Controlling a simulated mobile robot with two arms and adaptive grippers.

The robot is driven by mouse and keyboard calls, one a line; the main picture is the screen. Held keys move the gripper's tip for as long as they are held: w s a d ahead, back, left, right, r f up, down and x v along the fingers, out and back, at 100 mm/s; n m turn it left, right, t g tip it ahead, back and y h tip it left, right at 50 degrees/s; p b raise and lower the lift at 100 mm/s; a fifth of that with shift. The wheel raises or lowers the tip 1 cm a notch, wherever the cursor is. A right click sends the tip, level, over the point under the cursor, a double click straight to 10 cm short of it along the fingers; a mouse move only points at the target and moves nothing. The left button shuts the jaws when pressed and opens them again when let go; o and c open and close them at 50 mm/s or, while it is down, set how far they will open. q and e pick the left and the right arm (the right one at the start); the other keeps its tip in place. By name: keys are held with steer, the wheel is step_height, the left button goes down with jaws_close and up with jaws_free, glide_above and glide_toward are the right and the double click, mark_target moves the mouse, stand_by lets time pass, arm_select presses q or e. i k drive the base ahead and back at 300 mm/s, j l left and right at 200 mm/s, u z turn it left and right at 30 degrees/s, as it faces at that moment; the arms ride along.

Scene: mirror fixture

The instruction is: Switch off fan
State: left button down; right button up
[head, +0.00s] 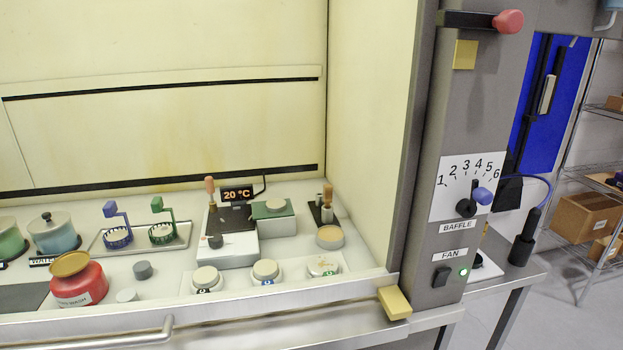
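The fan switch (441,277) is a small black rocker under the white FAN label (450,254) on the grey right post of the fume hood. A green indicator light (463,273) glows just right of the switch. Neither of my grippers shows in the head view.
A yellow block (394,303) sits at the hood's front right corner, below left of the switch. A steel handle (135,338) runs along the front. Inside stand a red pot (80,288), jars and a hotplate (230,245) reading 20 °C. Shelving (590,170) stands right.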

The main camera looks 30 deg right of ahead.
mark_target(442, 275)
steer(key=z, duration=1.8)
